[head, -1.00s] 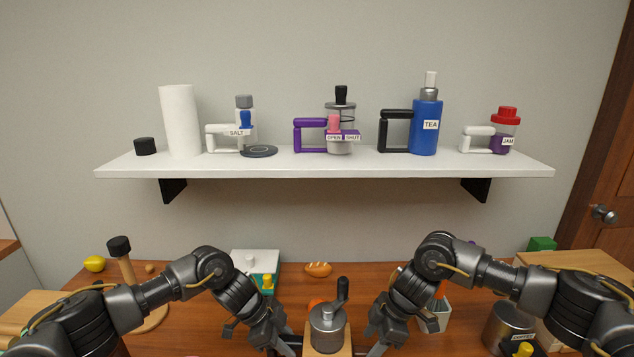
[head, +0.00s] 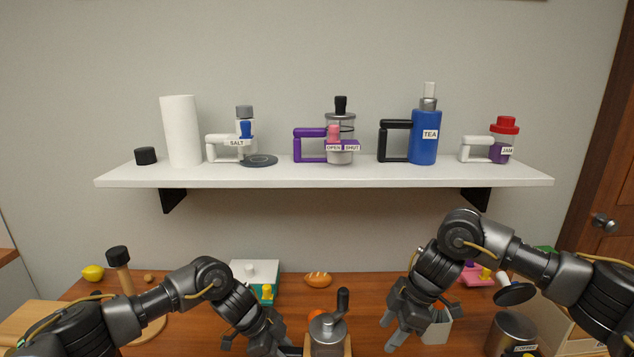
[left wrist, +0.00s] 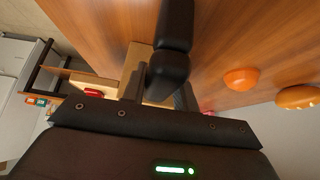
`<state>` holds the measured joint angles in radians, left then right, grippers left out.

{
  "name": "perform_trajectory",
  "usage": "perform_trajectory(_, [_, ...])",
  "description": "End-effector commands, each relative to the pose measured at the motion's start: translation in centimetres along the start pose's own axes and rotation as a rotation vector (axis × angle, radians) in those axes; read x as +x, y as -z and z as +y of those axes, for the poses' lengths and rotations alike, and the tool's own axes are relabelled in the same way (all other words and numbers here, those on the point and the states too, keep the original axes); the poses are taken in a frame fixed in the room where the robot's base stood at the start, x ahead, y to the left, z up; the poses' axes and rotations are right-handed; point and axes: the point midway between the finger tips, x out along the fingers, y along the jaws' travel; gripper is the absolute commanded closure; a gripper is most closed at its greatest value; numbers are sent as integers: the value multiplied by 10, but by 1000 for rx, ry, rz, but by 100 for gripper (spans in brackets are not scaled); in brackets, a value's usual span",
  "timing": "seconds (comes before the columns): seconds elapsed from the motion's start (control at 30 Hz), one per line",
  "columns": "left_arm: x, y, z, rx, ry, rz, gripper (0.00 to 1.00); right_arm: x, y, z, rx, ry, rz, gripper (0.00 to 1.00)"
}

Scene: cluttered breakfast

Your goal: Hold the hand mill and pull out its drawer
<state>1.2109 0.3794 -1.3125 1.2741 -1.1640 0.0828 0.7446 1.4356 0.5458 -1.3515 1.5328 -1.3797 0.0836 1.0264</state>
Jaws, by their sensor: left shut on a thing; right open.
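The hand mill (head: 327,328) stands upright at the bottom middle of the head view, with a grey metal top, a dark crank and a wooden body cut off by the frame edge. My left gripper (head: 290,350) is shut on the mill's wooden body from the left. In the left wrist view a dark finger lies against pale wood (left wrist: 134,68), likely this body. My right gripper (head: 398,328) is open and empty, to the right of the mill and apart from it. The mill's drawer cannot be made out in either view.
A bread roll (head: 318,280) and a white-topped box (head: 256,272) lie behind the mill. A pale container (head: 437,328) stands close behind my right gripper, and a metal canister (head: 512,330) further right. A shelf (head: 320,178) with labelled vessels hangs above.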

Motion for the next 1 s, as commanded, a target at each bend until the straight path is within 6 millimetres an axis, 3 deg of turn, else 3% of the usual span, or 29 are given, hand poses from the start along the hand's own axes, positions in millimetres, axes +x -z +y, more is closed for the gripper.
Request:
perform_trajectory(0.3, [-1, 0, -1, -1, 2, 1, 100, 0, 0, 0, 0, 0, 0, 51])
perform_trajectory(0.33, [-1, 0, -1, -1, 2, 0, 67, 0, 0, 0, 0, 0, 0, 51])
perform_trajectory(0.5, [0, 0, 0, -1, 2, 0, 46, 0, 0, 0, 0, 0, 0, 51])
perform_trajectory(0.77, [-1, 0, 0, 0, 1, 0, 46, 0, 0, 0, 0, 0, 0, 51])
perform_trajectory(1.0, [-17, 0, -1, 0, 2, 0, 46, 0, 0, 0, 0, 0, 0, 51])
